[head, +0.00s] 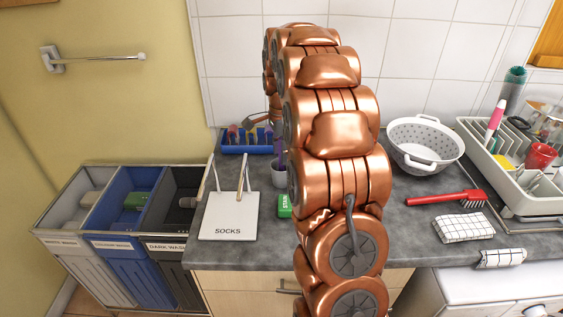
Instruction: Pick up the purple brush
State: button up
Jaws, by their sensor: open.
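The purple brush (279,138) shows only as a narrow upright purple strip beside my copper arm. It appears to stand in a light grey cup (279,174) on the counter. The arm hides the rest of it. My gripper (263,127) is partly in view behind the arm, at the back of the counter, above and close to the brush. It is open and I see nothing held in it. Whether a finger touches the brush cannot be told.
A blue tray (230,149) with several tools lies behind the cup. Three laundry bins (140,276) stand left.

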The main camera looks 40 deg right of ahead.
jog(key=shift+c, duration=0.2)
grip_shut()
